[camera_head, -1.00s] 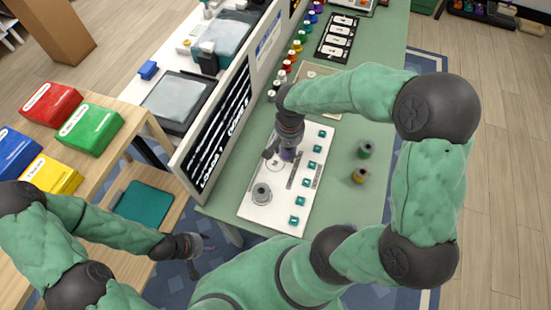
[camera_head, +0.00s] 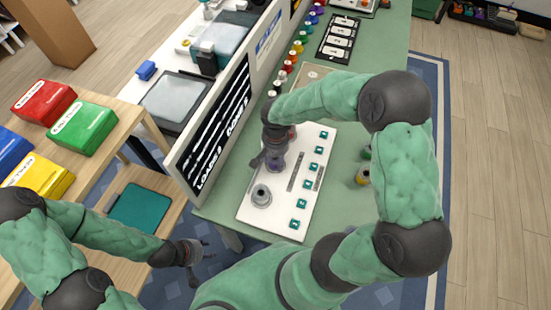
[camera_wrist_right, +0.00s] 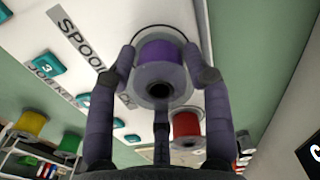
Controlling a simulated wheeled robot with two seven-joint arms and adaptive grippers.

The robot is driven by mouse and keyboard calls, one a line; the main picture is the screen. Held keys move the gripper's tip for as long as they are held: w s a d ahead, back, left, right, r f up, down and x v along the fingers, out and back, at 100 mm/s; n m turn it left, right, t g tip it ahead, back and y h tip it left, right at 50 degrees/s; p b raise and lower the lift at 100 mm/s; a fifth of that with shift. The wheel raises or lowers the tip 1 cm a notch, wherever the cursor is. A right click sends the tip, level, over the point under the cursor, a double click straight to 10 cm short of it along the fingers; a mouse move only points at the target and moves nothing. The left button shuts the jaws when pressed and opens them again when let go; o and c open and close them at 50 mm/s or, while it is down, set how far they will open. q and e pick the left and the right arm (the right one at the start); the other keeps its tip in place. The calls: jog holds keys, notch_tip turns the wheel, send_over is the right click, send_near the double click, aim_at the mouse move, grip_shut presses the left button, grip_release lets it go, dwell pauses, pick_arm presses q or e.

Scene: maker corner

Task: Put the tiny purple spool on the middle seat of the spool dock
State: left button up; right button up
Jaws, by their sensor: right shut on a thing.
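My right gripper (camera_head: 272,163) is shut on the tiny purple spool (camera_wrist_right: 158,62), with its fingers on both sides of it in the right wrist view. In the head view the gripper and arm cover most of that spool. The gripper is over the white spool dock (camera_head: 246,214), between a grey spool (camera_head: 261,195) at the near end and a red spool (camera_wrist_right: 187,126) toward the far end. A dark ring shows on the dock behind the purple spool; I cannot tell whether the spool touches the dock. My left gripper (camera_head: 199,262) is open and empty, away from the dock.
A yellow spool (camera_head: 362,177) and a partly hidden green spool (camera_head: 366,153) stand right of the dock. Teal numbered tiles (camera_head: 301,203) line the dock's right side. A dark sign panel (camera_head: 215,135) stands close on the left. Several coloured spools line the bench farther back.

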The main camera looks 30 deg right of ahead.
jog(key=shift+f, duration=0.1)
jog(key=shift+f, duration=0.1)
jog(key=o, duration=1.2)
jog(key=shift+c, duration=0.2)
jog(key=shift+r, duration=0.5)
notch_tip(320, 180, up, 11)
jog(key=p, duration=0.4)
jog(key=shift+r, duration=0.2)
